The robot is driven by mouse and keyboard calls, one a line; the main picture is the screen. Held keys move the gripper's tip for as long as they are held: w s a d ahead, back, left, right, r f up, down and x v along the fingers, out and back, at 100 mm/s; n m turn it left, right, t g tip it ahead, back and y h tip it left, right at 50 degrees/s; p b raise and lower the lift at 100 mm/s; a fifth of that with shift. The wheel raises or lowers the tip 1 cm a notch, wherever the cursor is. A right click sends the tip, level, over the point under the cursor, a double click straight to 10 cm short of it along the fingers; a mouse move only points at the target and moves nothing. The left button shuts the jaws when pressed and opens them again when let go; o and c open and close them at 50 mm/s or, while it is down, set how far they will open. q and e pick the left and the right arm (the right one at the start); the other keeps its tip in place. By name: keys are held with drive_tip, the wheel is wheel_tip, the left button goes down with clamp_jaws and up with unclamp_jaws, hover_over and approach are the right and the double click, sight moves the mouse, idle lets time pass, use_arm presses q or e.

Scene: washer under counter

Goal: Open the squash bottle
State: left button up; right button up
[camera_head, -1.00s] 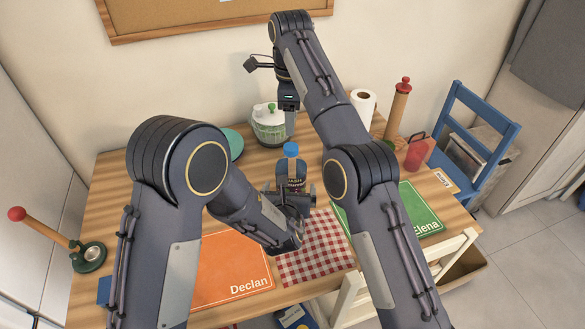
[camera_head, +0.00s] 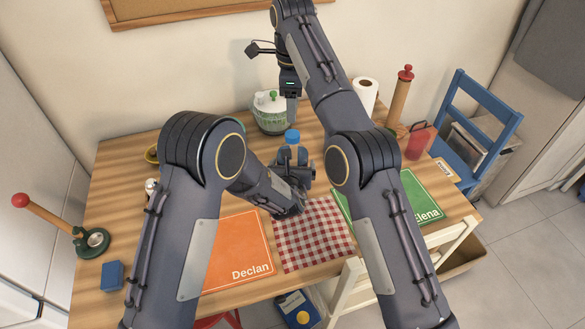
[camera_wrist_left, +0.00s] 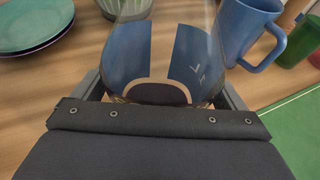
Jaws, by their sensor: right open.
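The squash bottle (camera_head: 292,137) stands upright on the table with its blue cap on. My left gripper (camera_head: 299,172) is low at the bottle's near side and hides most of its body. In the left wrist view the bottle (camera_wrist_left: 160,60) is clear with a blue label and sits between the two fingers. Whether the fingers press on it cannot be told. My right gripper (camera_head: 291,108) points down behind and above the cap in the picture, open and apart from the bottle.
A salad spinner (camera_head: 268,120) stands behind the bottle. A red checked cloth (camera_head: 312,235), an orange mat (camera_head: 235,252) and a green mat (camera_head: 425,205) lie in front. A blue mug (camera_wrist_left: 245,32) and plates (camera_wrist_left: 35,22) show close by in the left wrist view.

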sight(292, 134)
use_arm(q)
drive_tip(key=c, duration=1.5)
drive_tip(key=shift+c, duration=0.8)
use_arm(e)
drive_tip(key=shift+m, duration=0.6)
drive_tip(key=m, duration=0.3)
drive_tip(key=shift+f, duration=4)
